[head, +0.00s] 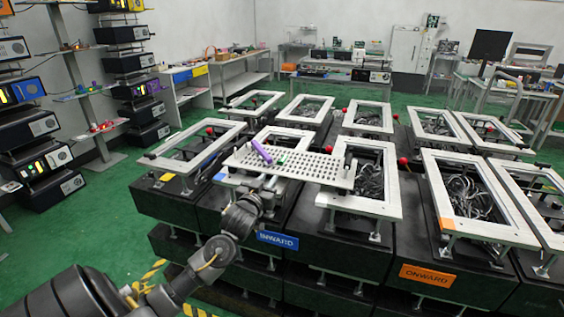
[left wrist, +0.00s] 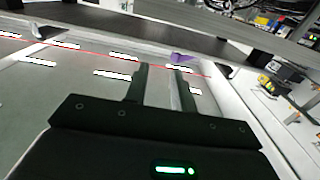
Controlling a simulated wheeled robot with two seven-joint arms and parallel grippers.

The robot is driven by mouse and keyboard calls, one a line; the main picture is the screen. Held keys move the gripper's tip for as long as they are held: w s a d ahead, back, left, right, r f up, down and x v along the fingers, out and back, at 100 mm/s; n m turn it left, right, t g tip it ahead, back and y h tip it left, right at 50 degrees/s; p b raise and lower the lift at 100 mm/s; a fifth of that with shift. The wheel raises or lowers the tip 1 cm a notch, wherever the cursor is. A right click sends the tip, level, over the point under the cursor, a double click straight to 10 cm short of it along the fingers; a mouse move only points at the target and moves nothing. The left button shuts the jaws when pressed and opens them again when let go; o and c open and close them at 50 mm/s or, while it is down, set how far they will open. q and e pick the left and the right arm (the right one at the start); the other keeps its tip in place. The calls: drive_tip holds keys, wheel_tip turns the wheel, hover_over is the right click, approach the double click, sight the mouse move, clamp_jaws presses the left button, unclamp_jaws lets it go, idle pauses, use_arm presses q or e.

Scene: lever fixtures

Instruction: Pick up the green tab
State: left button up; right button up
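A small green piece (head: 281,158), which looks like the green tab, shows on the white perforated plate (head: 315,169) in the head view, just right of a purple bar (head: 262,152). My left gripper (head: 268,184) is at the plate's near left edge, below the green piece in the picture. In the left wrist view its two dark fingers (left wrist: 156,72) stand apart with nothing clear between them. A purple piece (left wrist: 182,58) shows just beyond the right fingertip. I cannot make out the green tab in that view. My right gripper is not in view.
A dark upright peg (head: 348,163) stands near the plate's right end. White frames on black boxes surround the plate, some holding tangled cables (head: 467,192). Red ball knobs (head: 403,161) stick up between them. Blue (head: 277,240) and orange (head: 427,275) labels mark the front boxes.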

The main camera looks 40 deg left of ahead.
use_arm(q)
approach(280, 162)
drive_tip(key=x, duration=0.3)
drive_tip(key=shift+p, duration=0.3)
drive_tip(key=shift+r, duration=0.1)
drive_tip(key=p+x, duration=0.1)
drive_tip(key=x, duration=0.4)
drive_tip(key=shift+c, duration=0.3)
clamp_jaws()
